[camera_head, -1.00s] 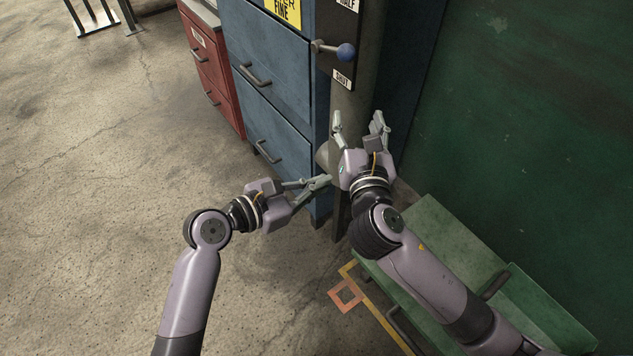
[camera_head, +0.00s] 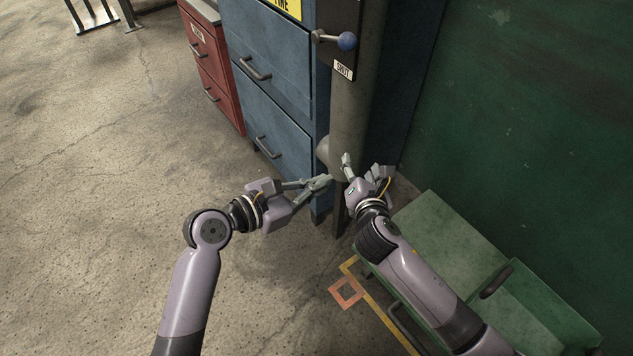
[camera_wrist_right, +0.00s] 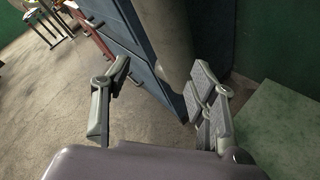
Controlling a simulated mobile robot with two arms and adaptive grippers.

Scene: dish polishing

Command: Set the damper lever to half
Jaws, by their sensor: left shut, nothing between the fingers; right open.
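The damper lever (camera_head: 327,37) has a blue ball knob (camera_head: 347,41) and sticks out from a dark plate (camera_head: 344,15) on the grey duct pipe. It points right, just above the SHUT label (camera_head: 343,70). The plate's upper part is cut off by the head view's top edge. My right gripper (camera_head: 367,166) is open and empty, well below the lever and in front of the pipe's lower part. In the right wrist view its fingers (camera_wrist_right: 160,98) are spread with nothing between them. My left gripper (camera_head: 328,179) is shut and empty, low beside the pipe's foot.
The grey pipe (camera_head: 352,110) stands beside a blue drawer cabinet (camera_head: 265,80). A red cabinet (camera_head: 213,65) is further left. A green box with handles (camera_head: 440,245) sits below my right arm, against a green wall (camera_head: 520,120). The floor at left is open.

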